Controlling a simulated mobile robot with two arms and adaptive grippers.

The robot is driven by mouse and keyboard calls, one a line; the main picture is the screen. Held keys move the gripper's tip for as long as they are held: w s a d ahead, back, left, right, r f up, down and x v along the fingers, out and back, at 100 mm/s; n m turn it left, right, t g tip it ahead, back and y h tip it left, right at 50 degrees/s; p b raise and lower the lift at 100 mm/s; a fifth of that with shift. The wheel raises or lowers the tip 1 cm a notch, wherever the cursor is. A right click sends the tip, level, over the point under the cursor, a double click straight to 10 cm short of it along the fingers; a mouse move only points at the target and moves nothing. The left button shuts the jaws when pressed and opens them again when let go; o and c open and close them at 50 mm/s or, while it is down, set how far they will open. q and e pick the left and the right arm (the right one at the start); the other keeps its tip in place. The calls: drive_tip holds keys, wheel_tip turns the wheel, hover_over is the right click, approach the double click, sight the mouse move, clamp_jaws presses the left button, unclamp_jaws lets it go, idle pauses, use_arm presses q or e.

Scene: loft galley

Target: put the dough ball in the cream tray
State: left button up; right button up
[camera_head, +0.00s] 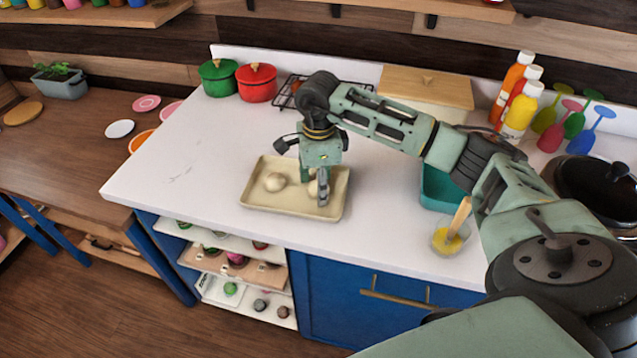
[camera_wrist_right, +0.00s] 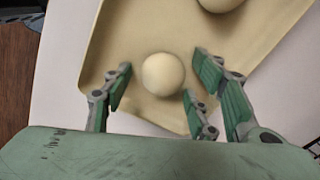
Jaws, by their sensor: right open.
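The cream tray (camera_head: 257,205) lies on the white counter. One pale dough ball (camera_head: 275,181) sits in its left half; part of a ball also shows at the top of the right wrist view (camera_wrist_right: 222,3). A second dough ball (camera_wrist_right: 163,73) lies in the tray near a corner; in the head view (camera_head: 312,188) my gripper partly hides it. My right gripper (camera_head: 323,197) points down over the tray's right part. It is open, with its fingers on either side of the second ball and apart from it in the wrist view. My left gripper is out of view.
A green pot (camera_head: 218,78) and a red pot (camera_head: 256,81) stand behind, left of a wood-lidded box (camera_head: 425,88). A teal container (camera_head: 440,187) and a small glass bowl (camera_head: 450,238) stand to the right. The counter left of the tray is clear.

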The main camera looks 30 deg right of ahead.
wheel_tip(320, 180, up, 12)
drive_tip(key=b, duration=0.3)
drive_tip(key=shift+r, duration=0.1)
idle(0.5)
